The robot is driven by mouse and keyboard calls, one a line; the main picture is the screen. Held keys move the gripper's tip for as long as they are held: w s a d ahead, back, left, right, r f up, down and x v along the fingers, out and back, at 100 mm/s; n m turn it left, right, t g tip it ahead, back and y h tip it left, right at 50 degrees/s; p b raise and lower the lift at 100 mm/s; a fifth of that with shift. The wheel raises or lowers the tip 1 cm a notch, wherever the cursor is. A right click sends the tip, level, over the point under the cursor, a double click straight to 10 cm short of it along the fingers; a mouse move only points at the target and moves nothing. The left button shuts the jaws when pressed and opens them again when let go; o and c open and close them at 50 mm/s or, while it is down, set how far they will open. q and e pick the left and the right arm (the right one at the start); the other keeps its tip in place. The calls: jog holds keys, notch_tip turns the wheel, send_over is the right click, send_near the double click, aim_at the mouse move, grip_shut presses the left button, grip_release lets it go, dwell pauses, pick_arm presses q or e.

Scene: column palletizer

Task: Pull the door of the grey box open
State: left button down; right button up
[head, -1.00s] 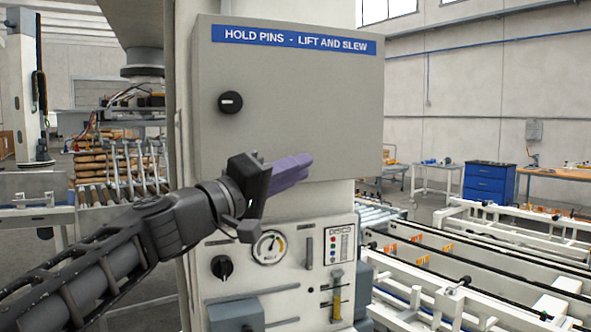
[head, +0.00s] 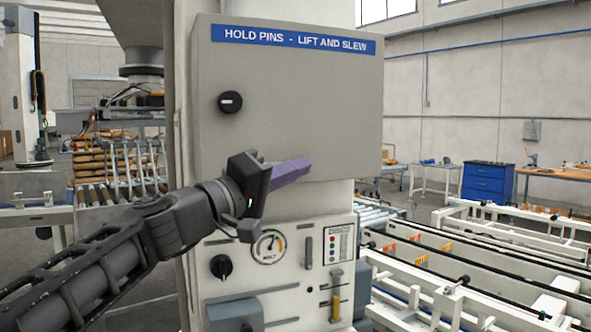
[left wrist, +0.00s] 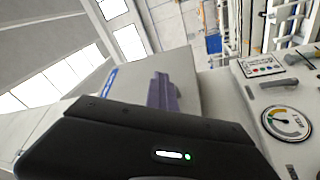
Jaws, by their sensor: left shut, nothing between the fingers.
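The grey box (head: 290,110) is mounted on a pale column, with a blue label strip (head: 300,38) along its top. Its door looks shut, and a round black knob (head: 230,102) sits at the left of the door. My left gripper (head: 305,166) is in front of the lower part of the door, below and right of the knob. Its purple fingers are together and empty. I cannot tell whether they touch the door. In the left wrist view the fingers (left wrist: 162,92) lie against the view of the grey box (left wrist: 185,70). My right gripper is not in view.
Below the box is a panel with a gauge (head: 268,246), a black switch (head: 221,267) and a yellow-marked tube (head: 336,303). White conveyor frames (head: 480,270) fill the right. A blue cabinet (head: 488,183) stands farther back.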

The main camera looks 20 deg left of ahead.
pick_arm(q)
jog(key=shift+a, duration=0.15)
jog(key=c, duration=2.2)
grip_release()
jog(key=c, duration=1.9)
grip_release()
jog(key=o, duration=0.3)
jog(key=shift+o, duration=0.6)
jog(key=shift+s, duration=0.1)
jog(key=s+f+b, duration=0.1)
jog(key=s+b, duration=0.3)
jog(key=s, duration=0.6)
jog(key=shift+s+d+f, duration=0.25)
jog(key=shift+d+f, duration=0.05)
jog(key=shift+d, duration=0.05)
